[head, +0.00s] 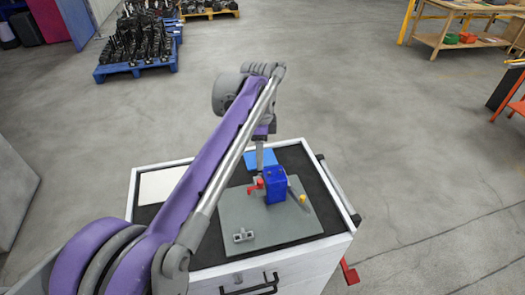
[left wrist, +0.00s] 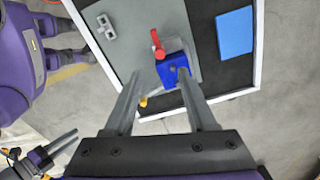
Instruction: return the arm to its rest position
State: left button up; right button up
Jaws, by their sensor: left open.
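My left gripper (head: 260,158) hangs over the back of the cart, near the blue screw jack (head: 275,186). In the left wrist view its two fingers (left wrist: 159,75) are apart with nothing held between them. The jack also shows in that view (left wrist: 172,70), beyond the fingertips; whether they touch it I cannot tell. The jack stands on a grey plate (head: 238,212) and has a red part (head: 256,186) at its side. A yellow-tipped part (head: 304,200) is beside it. My left arm stretches over the cart from the lower left.
The white-edged cart (head: 330,243) has a black top. A grey bracket (head: 243,236) lies on the plate, a blue block (head: 261,159) behind it and a white sheet (head: 160,185) at left. Open floor surrounds the cart; a blue pallet (head: 140,65) stands far left.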

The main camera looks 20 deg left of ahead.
pick_arm(q)
jog(key=s+d+f+n+t, duration=0.2)
jog(key=s+f+n, duration=0.4)
jog(key=s, duration=0.5)
jog(key=s+d+f+n+t, duration=0.2)
jog(key=s+f+n, duration=0.5)
jog(key=s, duration=0.4)
jog(key=shift+f+n+t, duration=0.3)
jog(key=shift+f+t, duration=0.5)
jog(key=shift+f, duration=0.1)
